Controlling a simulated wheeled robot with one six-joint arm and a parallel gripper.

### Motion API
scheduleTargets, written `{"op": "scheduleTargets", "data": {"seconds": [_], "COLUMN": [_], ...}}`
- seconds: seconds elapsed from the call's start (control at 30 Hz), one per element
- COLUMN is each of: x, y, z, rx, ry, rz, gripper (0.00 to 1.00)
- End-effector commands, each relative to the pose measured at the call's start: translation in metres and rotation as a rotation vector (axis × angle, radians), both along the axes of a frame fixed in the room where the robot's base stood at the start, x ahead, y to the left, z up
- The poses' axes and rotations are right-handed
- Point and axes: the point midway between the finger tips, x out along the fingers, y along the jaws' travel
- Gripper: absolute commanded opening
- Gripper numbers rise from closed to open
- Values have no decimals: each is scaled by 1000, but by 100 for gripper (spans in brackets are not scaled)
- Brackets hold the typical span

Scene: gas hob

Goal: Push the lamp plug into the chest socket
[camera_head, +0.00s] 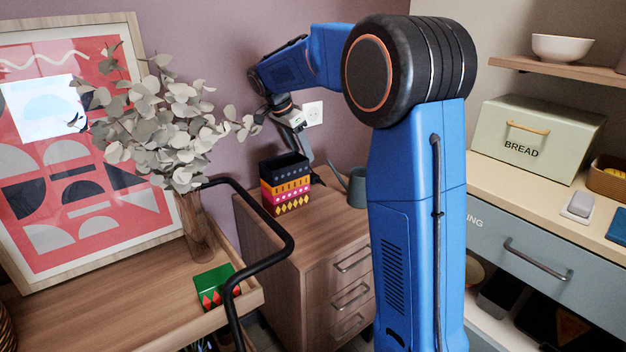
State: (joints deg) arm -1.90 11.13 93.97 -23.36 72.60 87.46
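A white wall socket (312,113) shows on the purple wall above the wooden chest of drawers (268,236). My gripper (304,148) hangs in front of the wall beside the socket, its fingers pointing down behind a stack of patterned boxes. The gripper is small in view and partly covered by my own wrist, so I cannot tell whether it is open or shut, or whether it holds anything. I cannot make out the lamp or its plug.
The patterned boxes (286,185) and a grey-green watering can (357,187) stand on the chest. A leafy vase (196,230), a framed picture (60,240) and a green box (216,287) are at left. A bread bin (535,137) stands on the right counter.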

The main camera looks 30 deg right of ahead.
Motion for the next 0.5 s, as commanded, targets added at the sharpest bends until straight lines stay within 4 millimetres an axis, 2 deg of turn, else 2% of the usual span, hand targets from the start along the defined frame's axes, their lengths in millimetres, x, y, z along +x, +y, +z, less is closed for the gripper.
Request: {"op": "scheduleTargets", "data": {"seconds": [0.23, 0.5], "x": [2, 4], "y": [-15, -21], "z": [-38, -52], "rx": [1, 1], "ry": [2, 0], "rz": [-1, -1], "gripper": [53, 53]}}
